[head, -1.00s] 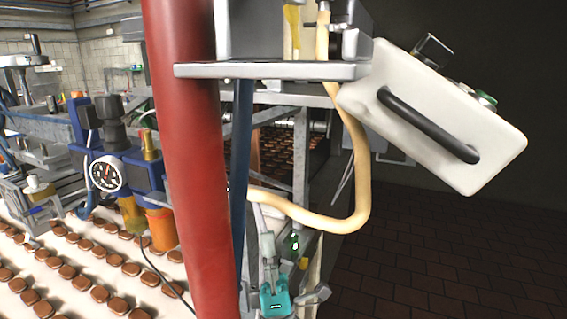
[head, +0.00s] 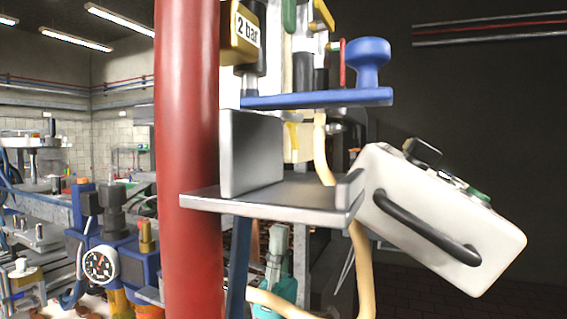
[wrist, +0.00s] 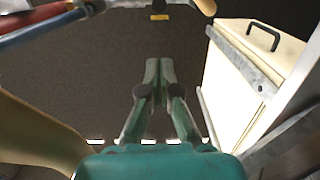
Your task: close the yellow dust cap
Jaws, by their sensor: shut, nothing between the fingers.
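My gripper (wrist: 159,72) shows in the wrist view with its two green fingers together and nothing between them. It points toward a dark brown floor, and no surface touches the fingertips. In the head view, a teal and grey part (head: 276,262) stands low behind the steel shelf; I cannot tell whether it belongs to my arm. A yellow piece (head: 322,14) is at the top edge of the head view, above a blue shelf with a blue knob (head: 367,62). I cannot tell whether this piece is the dust cap.
A red column (head: 187,160) stands at centre left. A steel shelf (head: 290,200) projects beside it, with a white box with a black handle (head: 390,235) at its right. A cream hose (head: 361,265) hangs below.

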